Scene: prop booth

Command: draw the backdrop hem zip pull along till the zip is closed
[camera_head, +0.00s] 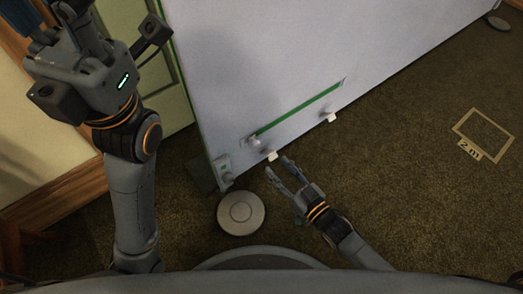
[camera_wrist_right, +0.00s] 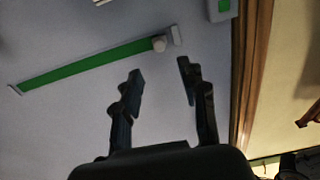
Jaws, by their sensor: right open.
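The pale backdrop (camera_head: 290,60) carries a straight green strip along its lower part, the zip line (camera_head: 300,110).
A small plate with a green mark (camera_head: 224,168) is at the backdrop's lower left corner. White tabs (camera_head: 272,156) (camera_head: 330,117) stick out at the lower edge. A round pale disc (camera_head: 241,212) lies on the carpet. A tan floor marking (camera_head: 484,134) is at the right; carpet between is clear.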

